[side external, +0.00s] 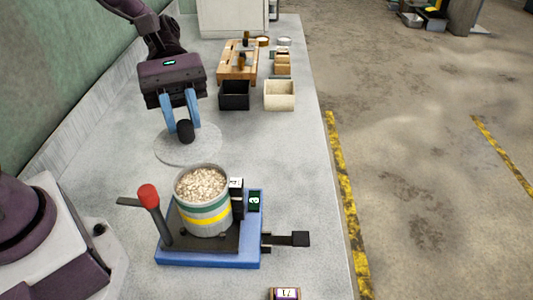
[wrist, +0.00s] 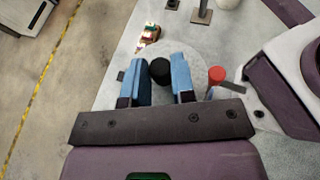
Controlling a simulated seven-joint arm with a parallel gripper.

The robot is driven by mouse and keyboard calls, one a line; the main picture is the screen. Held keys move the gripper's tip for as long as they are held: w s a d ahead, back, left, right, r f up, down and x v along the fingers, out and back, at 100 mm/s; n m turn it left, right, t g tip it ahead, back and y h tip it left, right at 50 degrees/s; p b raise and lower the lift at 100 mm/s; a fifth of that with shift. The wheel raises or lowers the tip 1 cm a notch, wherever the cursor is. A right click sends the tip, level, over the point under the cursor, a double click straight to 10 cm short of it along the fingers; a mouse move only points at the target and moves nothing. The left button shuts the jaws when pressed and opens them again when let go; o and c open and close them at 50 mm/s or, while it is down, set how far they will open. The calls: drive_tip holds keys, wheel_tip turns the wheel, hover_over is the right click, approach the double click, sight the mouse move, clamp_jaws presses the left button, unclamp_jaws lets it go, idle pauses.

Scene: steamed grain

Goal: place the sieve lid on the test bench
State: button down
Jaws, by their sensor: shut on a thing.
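The sieve lid (side external: 206,147) is a pale grey, partly see-through disc with a black knob (side external: 186,132) in its middle. It looks level, over or on the bench behind the pot; I cannot tell whether it touches the bench. My gripper (side external: 183,127) points down with its blue fingers on either side of the knob, shut on it. The wrist view shows the black knob (wrist: 160,70) between the fingers, with the pale disc (wrist: 193,55) beyond. The test bench (side external: 290,150) is a long light grey top.
An open pot (side external: 207,214) of pale flakes stands on a blue-based fixture (side external: 215,259) with a red-knobbed lever (side external: 149,195). A black bin (side external: 234,96), a cream bin (side external: 280,96) and a wooden rack (side external: 236,72) stand farther back. A small labelled item (side external: 285,294) lies at the front.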

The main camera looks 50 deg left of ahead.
drive_tip(key=w+a+r+n+t+y, duration=0.1)
drive_tip(key=w+a+r+n+t, duration=0.4)
drive_tip(key=w+a+n+t, duration=0.6)
wheel_tip(320, 180, down, 16)
drive_tip(key=s+d+n+t, duration=0.1)
drive_tip(key=d+t, duration=0.1)
drive_tip(key=shift+t+y, duration=0.3)
drive_tip(key=w+f, duration=0.3)
drive_tip(key=w, duration=0.1)
drive_tip(key=w+f, duration=0.3)
drive_tip(key=w, duration=0.1)
drive_tip(key=w+f, duration=0.3)
drive_tip(key=w, duration=0.2)
drive_tip(key=shift+a+f, duration=0.15)
drive_tip(key=shift+f, duration=0.1)
drive_tip(key=shift+w+f, duration=0.3)
drive_tip(key=shift+f, duration=1.5)
drive_tip(key=shift+f, duration=0.1)
